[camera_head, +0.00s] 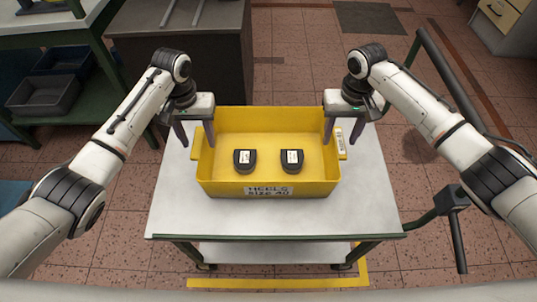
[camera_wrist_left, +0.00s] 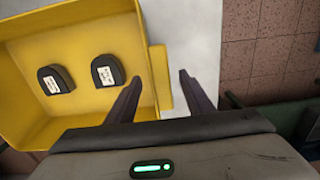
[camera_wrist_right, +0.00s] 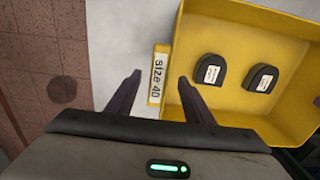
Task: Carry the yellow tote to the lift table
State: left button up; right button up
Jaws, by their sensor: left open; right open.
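The yellow tote (camera_head: 262,120) stands upright on a grey-topped table (camera_head: 270,220), its front labelled "HEELS size 40". Two black heel pieces (camera_head: 245,160) (camera_head: 292,160) with white labels lie inside it. My left gripper (camera_head: 196,138) is open at the tote's left end; in the left wrist view, its fingers lie either side of the end wall and handle (camera_wrist_left: 160,77). My right gripper (camera_head: 342,137) is open at the right end; in the right wrist view, its fingers lie either side of the "Size 40" handle (camera_wrist_right: 159,78). I cannot tell which surface is the lift table.
A dark cabinet (camera_head: 180,50) with a grey top stands behind at left. A green-framed shelf (camera_head: 45,35) with grey and blue bins is at far left. A dark rail (camera_head: 440,75) runs along the table's right side. Tiled floor is open at the back right.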

pick_arm(q)
jog(key=shift+f, duration=1.2)
pick_arm(e)
jog(key=shift+f, duration=1.2)
pick_arm(q)
jog(key=c, duration=1.2)
pick_arm(e)
grip_shut()
pick_arm(q)
grip_shut()
jog(key=shift+r, duration=0.1)
pick_arm(e)
jog(key=shift+r, duration=0.1)
